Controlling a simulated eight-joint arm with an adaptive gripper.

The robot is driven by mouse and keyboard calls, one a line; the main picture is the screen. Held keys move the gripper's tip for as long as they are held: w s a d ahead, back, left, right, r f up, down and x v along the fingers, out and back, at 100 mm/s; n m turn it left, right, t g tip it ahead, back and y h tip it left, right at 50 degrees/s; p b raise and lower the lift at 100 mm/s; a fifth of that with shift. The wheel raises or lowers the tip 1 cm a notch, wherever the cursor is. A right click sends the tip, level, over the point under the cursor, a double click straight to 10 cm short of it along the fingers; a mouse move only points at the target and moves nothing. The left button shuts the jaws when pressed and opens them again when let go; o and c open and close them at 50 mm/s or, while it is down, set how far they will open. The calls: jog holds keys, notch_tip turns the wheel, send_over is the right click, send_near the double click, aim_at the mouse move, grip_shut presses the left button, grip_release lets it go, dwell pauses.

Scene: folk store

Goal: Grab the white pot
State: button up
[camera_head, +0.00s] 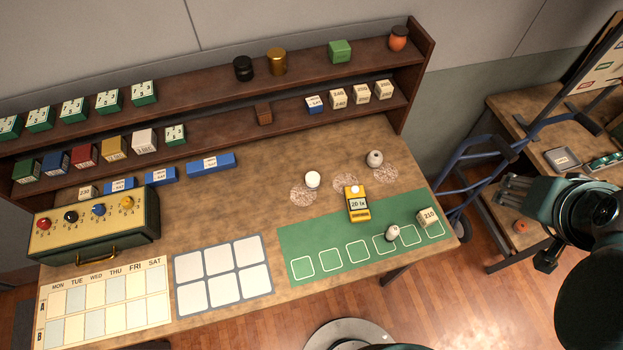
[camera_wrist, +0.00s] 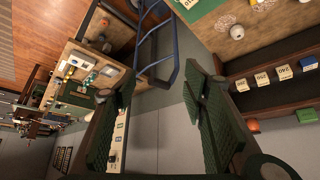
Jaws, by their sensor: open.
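A third small whitish pot (camera_head: 392,233) sits on the green mat. My gripper (camera_head: 503,190) is open and empty, to the right of the workbench and well apart from all the pots. Its two dark green fingers are spread in the wrist view (camera_wrist: 160,76).
A blue hand truck (camera_head: 470,160) stands between workbench and side table. Shelves (camera_head: 290,113) with blocks and jars line the back.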

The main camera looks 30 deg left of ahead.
jog(key=shift+o, duration=0.6)
jog(key=w+a+f+n+g+y+b, duration=0.1)
jog(key=w+a+f+n, duration=0.1)
jog(key=w+a+n, duration=0.3)
jog(key=w+a+f+n+g+b, duration=0.1)
jog(key=w+a+f+n+b, duration=0.15)
jog(key=a, duration=0.45)
jog(key=n+g+h+b, duration=0.1)
jog(key=n+g+b, duration=0.4)
jog(key=n, duration=1.3)
send_over(313, 177)
jog(key=f, duration=2.6)
jog(key=shift+w+d+f, duration=0.1)
jog(key=shift+w+d, duration=0.05)
jog(key=shift+d, duration=0.05)
jog(key=shift+s+a+f, duration=0.2)
jog(key=shift+a+f, duration=0.05)
